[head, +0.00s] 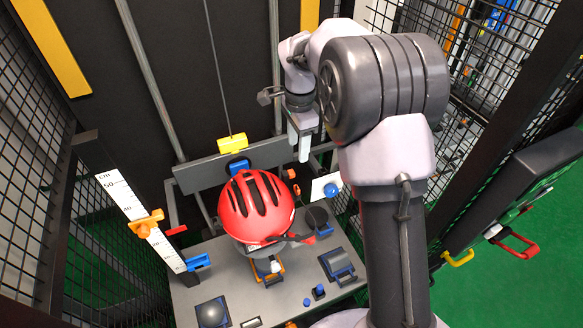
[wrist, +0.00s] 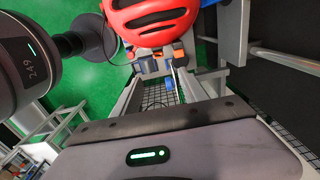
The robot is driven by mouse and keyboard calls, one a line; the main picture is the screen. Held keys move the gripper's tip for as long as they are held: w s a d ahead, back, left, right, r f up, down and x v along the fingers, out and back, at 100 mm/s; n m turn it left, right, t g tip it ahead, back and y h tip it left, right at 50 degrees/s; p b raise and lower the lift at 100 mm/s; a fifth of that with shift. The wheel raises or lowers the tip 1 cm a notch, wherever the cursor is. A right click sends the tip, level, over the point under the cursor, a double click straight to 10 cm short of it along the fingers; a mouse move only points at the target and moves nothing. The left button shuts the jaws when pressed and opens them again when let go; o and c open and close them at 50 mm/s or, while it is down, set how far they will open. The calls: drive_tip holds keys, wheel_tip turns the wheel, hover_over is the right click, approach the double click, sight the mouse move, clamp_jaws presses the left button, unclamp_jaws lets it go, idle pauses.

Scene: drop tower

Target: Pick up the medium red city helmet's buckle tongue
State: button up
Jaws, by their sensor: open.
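The red helmet (head: 256,205) with dark vents sits on a stand above the grey table. A dark strap runs from its lower right side. A small red piece (head: 309,240) at the strap's end looks like the buckle tongue; it is too small to make out its shape. My gripper (head: 298,144) is open and empty, with light fingers pointing down. In the picture it is above and to the right of the helmet, apart from it and from the red piece. In the wrist view the helmet (wrist: 150,22) fills the top middle; I cannot make out the tongue there.
A scale post (head: 140,220) with an orange slider stands left. A yellow block (head: 232,145) hangs on a cable behind the helmet. Mesh fencing encloses both sides.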

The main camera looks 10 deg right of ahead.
sight(296, 187)
drive_tip(key=f+b, duration=0.1)
drive_tip(key=f, duration=0.4)
drive_tip(key=f+b, duration=0.1)
drive_tip(key=f, duration=0.5)
drive_tip(key=f+b, duration=0.1)
drive_tip(key=f, duration=0.5)
drive_tip(key=shift+s+a, duration=0.1)
drive_tip(key=shift+a, duration=0.15)
drive_tip(key=c, duration=1.1)
drive_tip(key=shift+r, duration=0.1)
